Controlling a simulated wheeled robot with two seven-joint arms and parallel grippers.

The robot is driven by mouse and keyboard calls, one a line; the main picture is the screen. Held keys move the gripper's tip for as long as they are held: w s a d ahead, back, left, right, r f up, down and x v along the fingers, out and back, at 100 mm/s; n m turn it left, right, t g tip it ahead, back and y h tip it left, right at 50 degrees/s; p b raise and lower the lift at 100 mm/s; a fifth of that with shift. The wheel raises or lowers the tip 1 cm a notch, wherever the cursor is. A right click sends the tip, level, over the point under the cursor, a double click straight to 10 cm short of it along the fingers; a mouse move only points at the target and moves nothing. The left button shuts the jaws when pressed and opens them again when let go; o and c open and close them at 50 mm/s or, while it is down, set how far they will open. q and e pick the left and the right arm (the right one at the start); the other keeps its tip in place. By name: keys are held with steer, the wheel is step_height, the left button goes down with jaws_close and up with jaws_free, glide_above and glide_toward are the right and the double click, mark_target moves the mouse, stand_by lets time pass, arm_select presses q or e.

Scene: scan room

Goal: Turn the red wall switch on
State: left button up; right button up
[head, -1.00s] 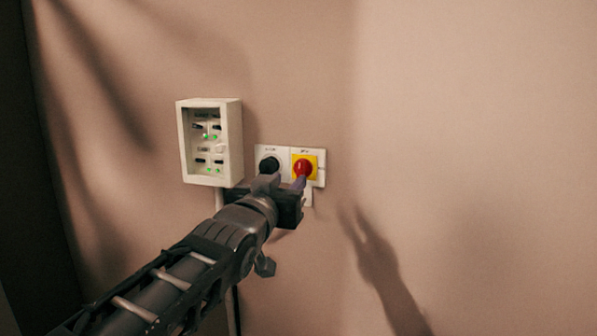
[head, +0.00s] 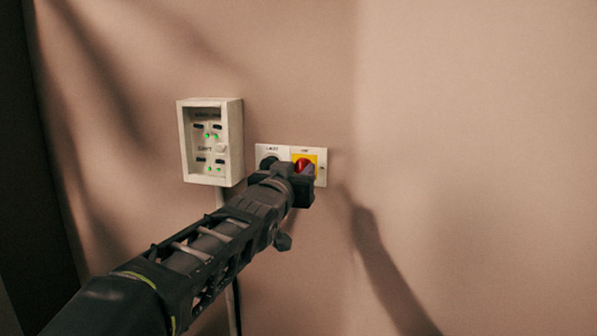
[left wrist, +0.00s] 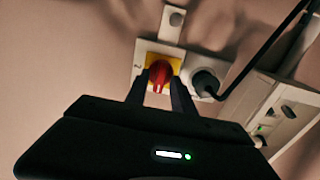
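The red wall switch (head: 302,164) is a red knob on a yellow square, set in a white wall plate. My left gripper (head: 297,172) is right in front of it and hides its lower part. The left wrist view shows the red knob (left wrist: 160,74) between the two fingers of my left gripper (left wrist: 160,82). The fingers are apart, one on each side of the knob, with yellow plate visible beside it. I cannot tell whether a finger touches the knob. My right gripper is not in view.
A black round plug or socket (left wrist: 205,82) with a cable sits beside the switch. A white box (head: 234,140) with green lights is on the wall to the left. The wall to the right is bare.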

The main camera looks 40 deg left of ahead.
arm_select(q)
jaws_close()
stand_by(0.5)
steer(key=shift+f+m+b, duration=0.2)
steer(key=shift+m+b, duration=0.3)
steer(key=shift+b, duration=0.3)
steer(key=shift+w+d+m+b, duration=0.15)
steer(key=shift+m+b, duration=1.75)
steer(key=shift+m, duration=2.3)
steer(key=shift+s+d+m+b, duration=0.1)
steer(key=shift+m+b, duration=1.8)
steer(key=shift+m, duration=2.3)
steer(key=shift+f, duration=0.1)
